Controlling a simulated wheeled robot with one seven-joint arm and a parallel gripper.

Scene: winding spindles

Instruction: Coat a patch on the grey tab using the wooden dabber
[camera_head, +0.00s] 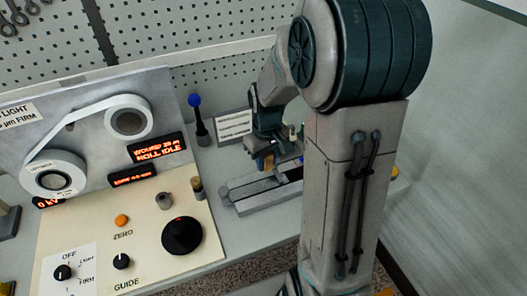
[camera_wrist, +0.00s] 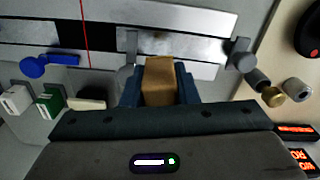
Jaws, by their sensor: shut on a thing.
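My gripper (camera_head: 268,158) is at the back of the bench over a long metal fixture (camera_head: 262,197). In the wrist view its blue jaws (camera_wrist: 159,88) are shut on the brown wooden dabber (camera_wrist: 158,72). The dabber's tip points towards the metal bars. A small piece of the dabber shows in the head view (camera_head: 265,162). A grey piece (camera_wrist: 240,54) sits on the bars to the right of the dabber; I cannot tell whether it is the grey tab. Whether the dabber touches the bars, and any coated patch, cannot be made out.
A winding panel (camera_head: 95,135) with white rolls stands left, with a cream control plate (camera_head: 130,240) and black knob (camera_head: 182,235). A blue-topped lever (camera_head: 198,118) stands behind.

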